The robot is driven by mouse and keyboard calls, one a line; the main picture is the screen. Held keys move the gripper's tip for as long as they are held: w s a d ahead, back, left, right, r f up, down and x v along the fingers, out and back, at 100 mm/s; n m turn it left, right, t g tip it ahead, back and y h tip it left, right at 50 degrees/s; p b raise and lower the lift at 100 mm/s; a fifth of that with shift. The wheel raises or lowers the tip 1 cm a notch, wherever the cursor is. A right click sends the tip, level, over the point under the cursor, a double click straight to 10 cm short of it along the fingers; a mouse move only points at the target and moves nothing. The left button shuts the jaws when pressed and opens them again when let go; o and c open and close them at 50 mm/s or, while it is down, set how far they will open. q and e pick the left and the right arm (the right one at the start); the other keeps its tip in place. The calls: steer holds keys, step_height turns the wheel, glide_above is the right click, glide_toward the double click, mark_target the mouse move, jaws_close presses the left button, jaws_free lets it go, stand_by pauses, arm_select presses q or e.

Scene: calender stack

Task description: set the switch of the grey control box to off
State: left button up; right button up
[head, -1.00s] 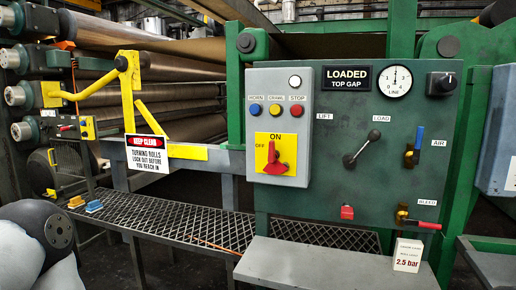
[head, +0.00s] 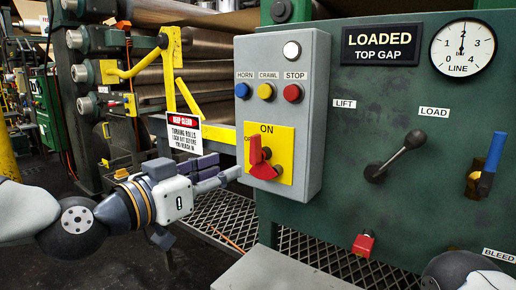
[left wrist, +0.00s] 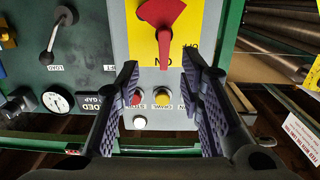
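The grey control box (head: 280,60) stands in front of the green panel. Its yellow plate (head: 284,140) carries a red rotary switch (head: 265,170), whose handle points up toward ON; the OFF label at the plate's left is partly covered. My left gripper (head: 225,172) is just left of the switch in the head view, its fingers pointing toward the box. In the left wrist view, which is upside down, the left gripper (left wrist: 159,62) is open and empty, with the red switch (left wrist: 160,18) beyond and between its fingertips. My right gripper is out of view.
Blue, yellow and red buttons (head: 266,92) and a white one sit above the switch. A black lever (head: 395,157) and a blue valve handle (head: 493,152) stick out of the panel to the right. A yellow guard frame (head: 172,50) stands at left.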

mark_target(252, 149)
arm_select(q)
steer(key=x, duration=0.3)
steer(key=r+b+x, duration=0.1)
steer(key=x, duration=0.7)
steer(key=shift+w+a+r, duration=0.2)
steer(key=shift+r, duration=0.1)
steer(key=shift+w+d+r, duration=0.15)
steer(key=shift+w+d, duration=0.1)
steer(key=shift+w, duration=0.1)
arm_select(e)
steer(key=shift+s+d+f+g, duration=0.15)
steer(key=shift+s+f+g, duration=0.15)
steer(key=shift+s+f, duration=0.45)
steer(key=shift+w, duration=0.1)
